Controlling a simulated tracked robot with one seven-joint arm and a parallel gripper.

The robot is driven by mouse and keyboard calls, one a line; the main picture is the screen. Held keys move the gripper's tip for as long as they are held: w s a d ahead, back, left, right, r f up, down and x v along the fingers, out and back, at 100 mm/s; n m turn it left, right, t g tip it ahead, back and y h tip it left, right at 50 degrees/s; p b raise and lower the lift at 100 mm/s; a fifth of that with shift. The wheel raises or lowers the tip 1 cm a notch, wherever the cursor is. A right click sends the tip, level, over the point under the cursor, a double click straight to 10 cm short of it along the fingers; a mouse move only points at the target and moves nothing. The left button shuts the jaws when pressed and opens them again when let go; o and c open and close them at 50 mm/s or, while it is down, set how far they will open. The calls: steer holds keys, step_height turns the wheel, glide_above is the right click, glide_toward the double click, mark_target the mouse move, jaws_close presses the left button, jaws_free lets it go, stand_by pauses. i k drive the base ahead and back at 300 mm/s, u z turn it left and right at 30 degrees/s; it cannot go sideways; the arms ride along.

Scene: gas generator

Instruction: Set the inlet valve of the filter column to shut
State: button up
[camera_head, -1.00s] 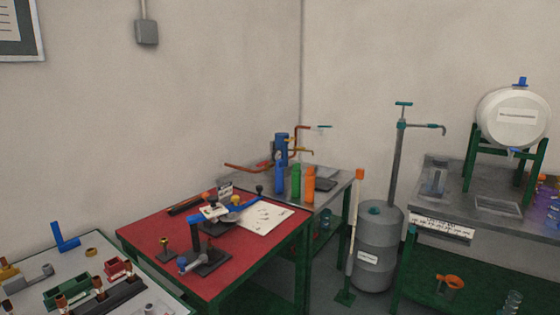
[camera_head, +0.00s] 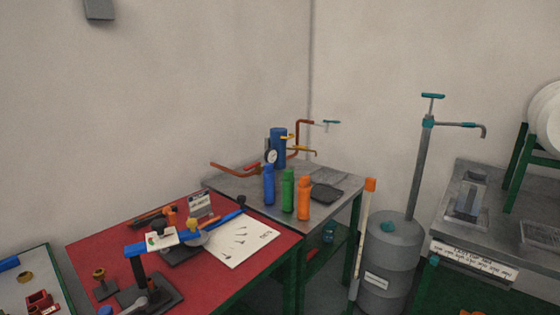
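A blue upright cylinder (camera_head: 278,143) with a round white gauge (camera_head: 271,156) stands on the grey table in the corner; it looks like the filter column. A copper-red pipe (camera_head: 234,169) runs out to its left. Another red pipe (camera_head: 299,133) rises behind it on the right to a tap with a teal handle (camera_head: 331,122). My gripper is not in view.
Blue (camera_head: 268,185), green (camera_head: 288,191) and orange (camera_head: 304,199) bottles stand in front of the column. A dark tray (camera_head: 326,193) lies beside them. A cluttered red table (camera_head: 110,232) is nearer. A grey drum with a pump (camera_head: 393,245) and an orange-topped post (camera_head: 369,186) stand right.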

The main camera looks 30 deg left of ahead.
mark_target(256, 163)
steer(key=z, duration=0.25)
steer(key=i, duration=0.5)
steer(key=u, duration=1.9)
steer(key=i, duration=1.1)
steer(key=u, duration=1.75)
